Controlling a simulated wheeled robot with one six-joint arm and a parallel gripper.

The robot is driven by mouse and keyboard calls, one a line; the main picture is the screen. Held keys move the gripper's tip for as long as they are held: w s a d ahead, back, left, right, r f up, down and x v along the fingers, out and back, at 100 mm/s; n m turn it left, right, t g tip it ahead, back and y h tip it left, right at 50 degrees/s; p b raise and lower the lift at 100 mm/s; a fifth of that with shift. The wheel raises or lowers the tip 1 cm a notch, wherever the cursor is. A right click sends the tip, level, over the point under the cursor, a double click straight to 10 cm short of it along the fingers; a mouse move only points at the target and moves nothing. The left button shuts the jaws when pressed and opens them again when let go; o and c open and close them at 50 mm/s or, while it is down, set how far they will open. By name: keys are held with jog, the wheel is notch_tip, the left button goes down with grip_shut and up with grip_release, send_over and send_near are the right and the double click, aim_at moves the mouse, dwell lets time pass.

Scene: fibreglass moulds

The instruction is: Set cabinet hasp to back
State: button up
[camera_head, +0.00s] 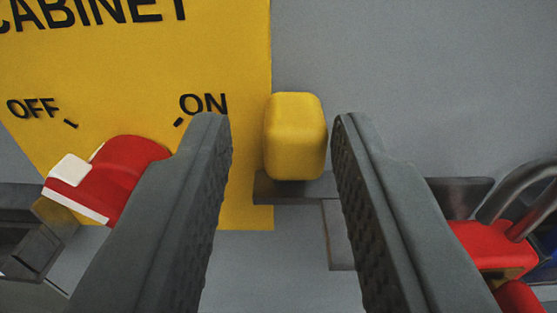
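My gripper (282,125) is open, with one dark grey finger on each side of a yellow block-shaped piece (295,138). The piece stands between the fingertips, with a gap to each finger, closer to the right one. It sits above a dark grey bar (290,188), which looks like part of the cabinet hasp; I cannot tell how the two are joined. The grey cabinet surface (420,80) lies behind. The fingers hide parts of the bar and whatever is beside it.
A yellow panel (215,50) reads CABINET, with OFF and ON marks. A red rotary handle (130,170) with a white tip points toward the left, below OFF. A red padlock (485,243) with a metal shackle (515,200) is at the lower right. The upper right surface is clear.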

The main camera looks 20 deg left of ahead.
jog(key=v, duration=1.6)
jog(key=shift+s, duration=0.35)
jog(key=shift+d, duration=0.1)
jog(key=s+d+r+m+h, duration=0.1)
jog(key=s+d+r+h, duration=0.1)
jog(key=s+d+r, duration=0.2)
jog(key=s+d+r+m+h, duration=0.2)
jog(key=s+d+r, duration=0.3)
jog(key=s+d, duration=0.6)
jog(key=shift+s+h, duration=0.5)
jog(key=shift+s, duration=0.45)
jog(key=shift+d, duration=0.15)
